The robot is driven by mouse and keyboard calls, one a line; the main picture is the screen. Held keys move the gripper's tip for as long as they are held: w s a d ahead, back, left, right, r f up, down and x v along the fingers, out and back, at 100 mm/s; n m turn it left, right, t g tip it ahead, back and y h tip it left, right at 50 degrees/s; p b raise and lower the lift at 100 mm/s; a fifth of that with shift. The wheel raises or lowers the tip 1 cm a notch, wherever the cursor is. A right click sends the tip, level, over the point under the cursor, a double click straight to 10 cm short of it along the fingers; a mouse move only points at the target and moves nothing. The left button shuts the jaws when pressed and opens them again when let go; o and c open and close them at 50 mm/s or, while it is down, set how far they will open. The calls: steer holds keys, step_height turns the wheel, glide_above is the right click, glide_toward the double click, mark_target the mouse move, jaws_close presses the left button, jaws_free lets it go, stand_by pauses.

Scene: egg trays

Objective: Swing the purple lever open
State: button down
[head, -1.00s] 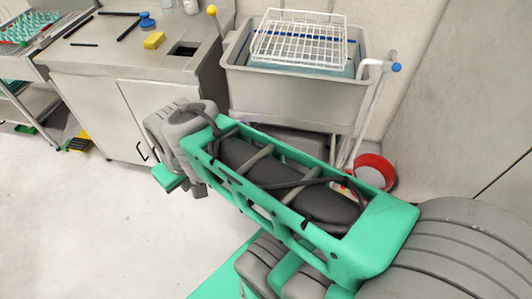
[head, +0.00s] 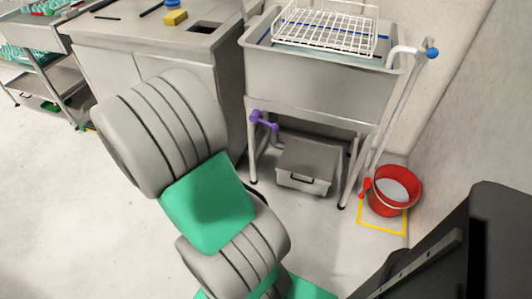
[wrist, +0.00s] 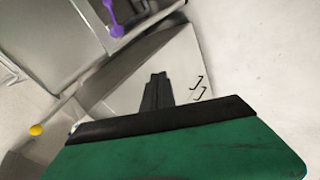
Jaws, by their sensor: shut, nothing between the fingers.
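The purple lever (head: 264,120) is mounted on a front leg of the metal sink stand, low under the basin's left side. It is a short bar with a rounded knob at each end. It also shows at the top of the wrist view (wrist: 115,16), partly cut off by the frame edge. My gripper (wrist: 157,80) shows in the wrist view as dark fingers, shut and empty, pointing away from the camera. It is apart from the lever, which appears up and to the left of the fingertips.
The sink (head: 310,78) holds a white wire rack (head: 325,28). A grey box (head: 304,165) stands beneath. A red bucket (head: 393,190) stands right, by the wall. A steel cabinet (head: 150,62) is left of the sink. Open floor lies in front at left.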

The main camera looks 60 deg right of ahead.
steer(key=s+d+f+n+h+b, duration=0.3)
steer(key=s+d+f+n+b, duration=0.15)
steer(key=d+f, duration=0.35)
steer(key=s+d+f+n+h+b, duration=0.3)
steer(key=d+f+n+b, duration=0.3)
steer(key=f, duration=0.4)
steer(key=s+d+f+n+h+b, duration=0.3)
steer(key=d+f+h+b, duration=0.1)
steer(key=d+f, duration=0.5)
steer(key=d+r+b, duration=0.2)
steer(key=d+r, duration=0.1)
steer(key=d, duration=0.7)
steer(key=shift+s+r+n, duration=0.25)
steer(key=shift+r+n, duration=0.05)
steer(key=shift+n, duration=0.05)
